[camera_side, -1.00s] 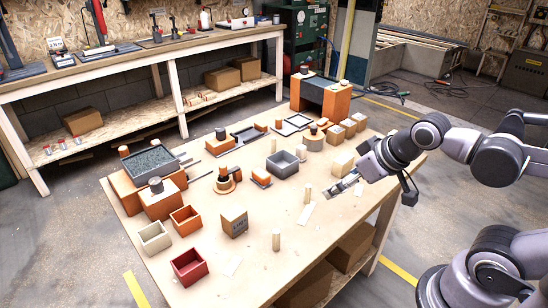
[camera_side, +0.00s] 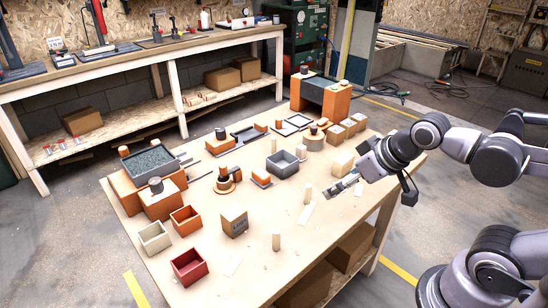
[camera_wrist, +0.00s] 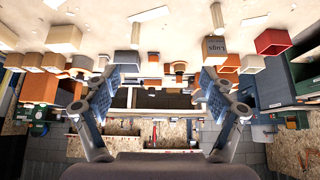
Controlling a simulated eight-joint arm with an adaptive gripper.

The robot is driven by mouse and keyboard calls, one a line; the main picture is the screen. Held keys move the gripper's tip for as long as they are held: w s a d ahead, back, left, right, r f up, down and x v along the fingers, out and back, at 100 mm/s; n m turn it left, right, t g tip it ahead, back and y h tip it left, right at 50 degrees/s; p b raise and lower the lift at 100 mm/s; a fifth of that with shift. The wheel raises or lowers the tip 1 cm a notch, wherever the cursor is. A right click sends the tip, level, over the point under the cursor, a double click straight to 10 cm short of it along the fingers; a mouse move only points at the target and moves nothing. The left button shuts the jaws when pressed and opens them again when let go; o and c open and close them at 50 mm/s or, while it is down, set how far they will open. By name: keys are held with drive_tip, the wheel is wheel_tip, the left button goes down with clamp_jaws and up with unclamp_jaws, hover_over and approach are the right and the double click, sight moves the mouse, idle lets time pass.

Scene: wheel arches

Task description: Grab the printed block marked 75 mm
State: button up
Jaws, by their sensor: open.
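No marking that reads 75 mm is legible in either view. A brown block with dark print on its side (camera_side: 234,222) stands near the front of the table; it also shows in the wrist view (camera_wrist: 215,48), where its print looks like a word. Three small tan blocks (camera_side: 349,126) sit in a row near the far right table edge, with a larger pale block (camera_side: 342,162) nearer my gripper; any print on these is too small to read. My gripper (camera_side: 342,187) is above the right part of the table. Its fingers are spread and empty in the wrist view (camera_wrist: 160,92).
A grey bin (camera_side: 283,164) stands mid-table. Open red (camera_side: 189,267), orange (camera_side: 185,219) and cream (camera_side: 154,237) boxes are at front left. An orange arch with a dark top (camera_side: 320,95) is at the back.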

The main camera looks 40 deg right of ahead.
drive_tip(key=c, duration=0.4)
drive_tip(key=n+g+h, duration=0.5)
drive_tip(key=n+g, duration=0.2)
drive_tip(key=n, duration=1.2)
hover_over(344, 158)
drive_tip(key=a, duration=0.3)
wheel_tip(344, 158, down, 8)
drive_tip(key=shift+a+r, duration=0.1)
drive_tip(key=shift+x, duration=4.95)
